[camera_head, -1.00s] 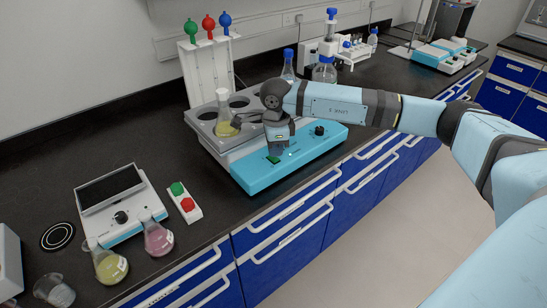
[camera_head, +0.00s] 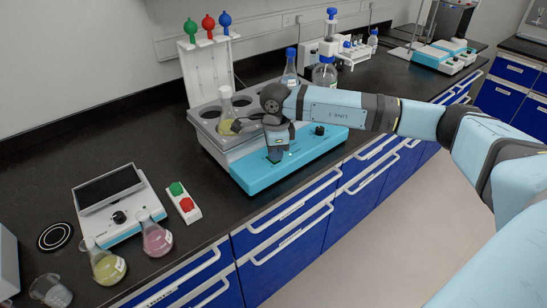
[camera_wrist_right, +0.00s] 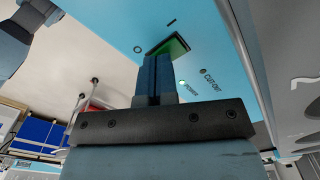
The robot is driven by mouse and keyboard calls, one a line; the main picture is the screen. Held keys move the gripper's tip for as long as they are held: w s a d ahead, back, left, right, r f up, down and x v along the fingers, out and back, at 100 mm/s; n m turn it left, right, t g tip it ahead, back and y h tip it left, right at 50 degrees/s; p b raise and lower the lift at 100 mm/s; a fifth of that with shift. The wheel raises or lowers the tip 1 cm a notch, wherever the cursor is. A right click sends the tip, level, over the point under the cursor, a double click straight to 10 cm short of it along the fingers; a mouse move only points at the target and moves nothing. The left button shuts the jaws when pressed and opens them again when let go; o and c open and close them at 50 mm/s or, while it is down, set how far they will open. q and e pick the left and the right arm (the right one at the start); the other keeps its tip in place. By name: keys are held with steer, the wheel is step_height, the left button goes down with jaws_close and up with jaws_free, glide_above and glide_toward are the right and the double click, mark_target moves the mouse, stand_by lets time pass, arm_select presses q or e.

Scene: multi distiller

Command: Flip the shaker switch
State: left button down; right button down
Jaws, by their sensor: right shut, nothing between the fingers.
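The shaker (camera_head: 297,158) is a blue-fronted machine with a grey top on the bench. A flask of yellow liquid (camera_head: 228,127) sits in one of its top openings. In the wrist view its green switch (camera_wrist_right: 178,44) sits in a dark recess of the blue panel. My right gripper (camera_head: 275,158) points down at the front panel, shut and empty, and hides the switch in the head view. In the wrist view its fingertips (camera_wrist_right: 157,56) are at the switch's edge and overlap it; I cannot tell whether they touch. My left gripper is out of view.
A black knob (camera_head: 320,130) is on the same panel, right of my gripper. A box with green and red buttons (camera_head: 184,201), a device with a dark screen (camera_head: 108,187) and flasks stand left. Bottles (camera_head: 324,75) stand behind the shaker.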

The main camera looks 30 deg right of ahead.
steer(key=shift+s+f, duration=0.1)
steer(key=shift+f, duration=0.2)
steer(key=shift+r, duration=0.15)
steer(key=shift+r+p, duration=0.3)
steer(key=shift+r, duration=0.3)
steer(key=shift+r+p, duration=1.4)
steer(key=shift+r, duration=1.4)
steer(key=shift+f, duration=0.15)
